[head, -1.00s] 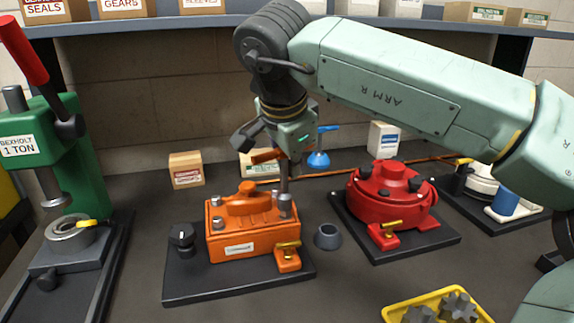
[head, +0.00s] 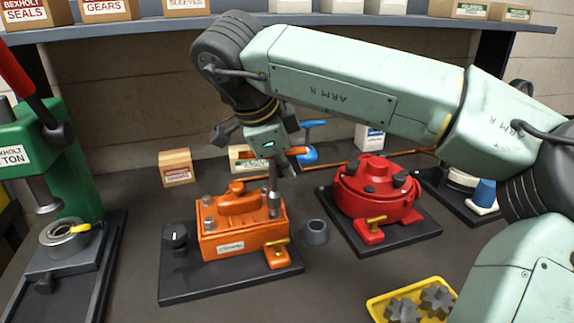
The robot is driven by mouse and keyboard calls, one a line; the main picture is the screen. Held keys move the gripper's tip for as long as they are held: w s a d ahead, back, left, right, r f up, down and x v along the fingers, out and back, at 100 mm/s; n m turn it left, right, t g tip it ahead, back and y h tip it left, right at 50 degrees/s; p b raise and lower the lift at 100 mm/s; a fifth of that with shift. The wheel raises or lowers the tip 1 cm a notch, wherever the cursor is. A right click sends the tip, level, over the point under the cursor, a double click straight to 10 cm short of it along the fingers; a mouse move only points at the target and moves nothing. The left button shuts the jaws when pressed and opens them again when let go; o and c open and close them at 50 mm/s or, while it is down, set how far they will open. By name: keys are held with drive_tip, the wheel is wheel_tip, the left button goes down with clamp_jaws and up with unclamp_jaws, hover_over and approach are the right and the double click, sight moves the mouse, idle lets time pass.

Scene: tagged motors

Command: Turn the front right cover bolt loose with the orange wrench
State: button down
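The orange motor (head: 240,240) stands on a black base plate, with silver bolts on its cover and an orange knob on top. The front right cover bolt (head: 274,208) shows below the wrench's steel shaft. My gripper (head: 284,158) is above the right side of the cover, shut on the orange wrench (head: 298,150). The wrench's orange handle sticks out to the right of the fingers. Its shaft stands upright and reaches down to the right-hand bolts. Whether its socket sits fully on the front right bolt is too small to tell.
A grey cup (head: 316,232) stands between the orange motor and a red motor (head: 378,190). A yellow tray (head: 375,312) with gears is at the front right. A green press (head: 75,165) is at the left. Boxes stand behind, under a shelf (head: 350,22).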

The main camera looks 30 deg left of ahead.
drive_tip(key=shift+f, duration=0.15)
drive_tip(key=shift+f+b, duration=0.55)
drive_tip(key=shift+f, duration=0.15)
idle(0.3)
drive_tip(key=n+y, duration=0.1)
drive_tip(key=n, duration=0.1)
drive_tip(key=a+n+y+p, duration=0.1)
drive_tip(key=n, duration=0.1)
drive_tip(key=shift+w+n, duration=0.15)
drive_tip(key=shift+n, duration=0.15)
drive_tip(key=shift+d+r+m+h+p, duration=0.1)
drive_tip(key=shift+r+m+h+p, duration=0.2)
drive_tip(key=shift+r+m+p, duration=0.45)
